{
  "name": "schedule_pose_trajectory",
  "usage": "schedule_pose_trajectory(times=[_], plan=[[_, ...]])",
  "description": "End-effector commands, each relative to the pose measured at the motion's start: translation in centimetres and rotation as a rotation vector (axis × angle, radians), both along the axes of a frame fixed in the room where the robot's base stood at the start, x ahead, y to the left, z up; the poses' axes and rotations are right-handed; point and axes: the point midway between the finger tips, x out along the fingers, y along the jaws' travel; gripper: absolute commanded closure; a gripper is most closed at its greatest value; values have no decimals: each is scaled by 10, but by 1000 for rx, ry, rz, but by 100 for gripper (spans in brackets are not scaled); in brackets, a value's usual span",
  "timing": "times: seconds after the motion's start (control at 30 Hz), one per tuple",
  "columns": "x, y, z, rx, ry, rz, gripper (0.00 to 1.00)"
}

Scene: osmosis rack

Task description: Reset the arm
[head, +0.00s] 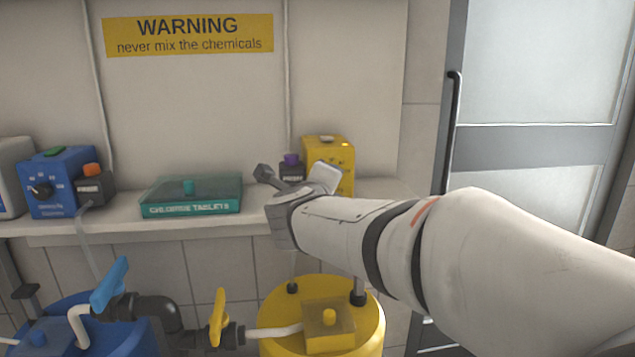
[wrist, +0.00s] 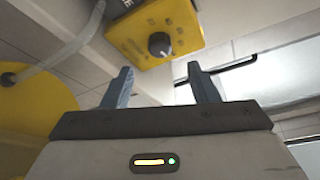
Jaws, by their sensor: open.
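My arm reaches in from the right in the head view, and my gripper (head: 295,180) is at the shelf in front of the yellow dosing box (head: 337,158). In the wrist view my gripper (wrist: 161,88) shows two dark fingers standing apart with nothing between them. The yellow box (wrist: 177,25) with a black dial (wrist: 160,44) lies beyond the fingertips in that view. The arm hides part of the yellow box and the shelf in the head view.
On the shelf (head: 120,219) stand a blue box (head: 62,183) and a teal chloride tablets case (head: 190,196). Below are a yellow tank (head: 370,328), a blue valve handle (head: 109,283) and a yellow one (head: 218,317). A door handle (head: 447,130) is at right.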

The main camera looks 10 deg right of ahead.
Motion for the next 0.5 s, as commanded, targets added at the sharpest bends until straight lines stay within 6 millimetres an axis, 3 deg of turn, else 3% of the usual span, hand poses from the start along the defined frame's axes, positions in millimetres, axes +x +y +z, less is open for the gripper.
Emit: schedule_pose_trajectory(times=[0.27,0.37,0.5], plan=[[0,1,4,-15,3,17,46],[0,6,20,-94,21,98,46],[-10,26,45,-342,100,347,46]])
